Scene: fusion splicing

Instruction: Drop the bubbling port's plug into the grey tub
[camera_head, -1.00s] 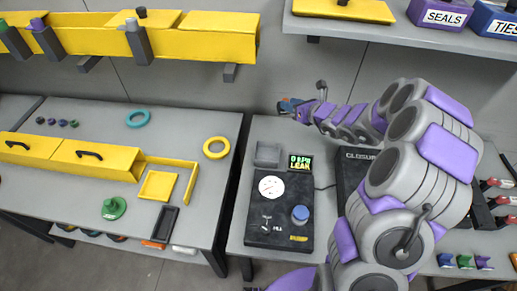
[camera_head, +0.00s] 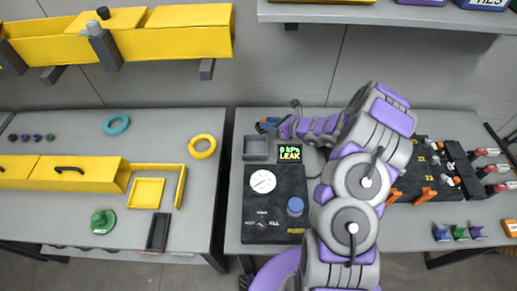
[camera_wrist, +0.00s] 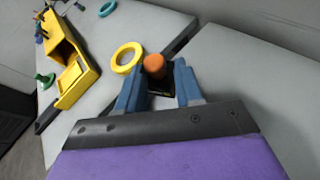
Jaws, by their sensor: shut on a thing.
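My gripper (camera_head: 265,125) is at the back edge of the right bench, just behind and slightly right of the small grey tub (camera_head: 256,154) in the head view. In the wrist view my gripper (camera_wrist: 156,75) has its blue fingers on either side of an orange-topped plug (camera_wrist: 154,64), shut on it. The plug's lower part is dark and partly hidden by the fingers. The tub looks empty in the head view and cannot be made out in the wrist view. The bubbling port cannot be told apart.
The numbered black closure (camera_head: 430,170) is right of my arm. The left bench holds yellow (camera_head: 203,147) and teal rings. A shelf hangs above.

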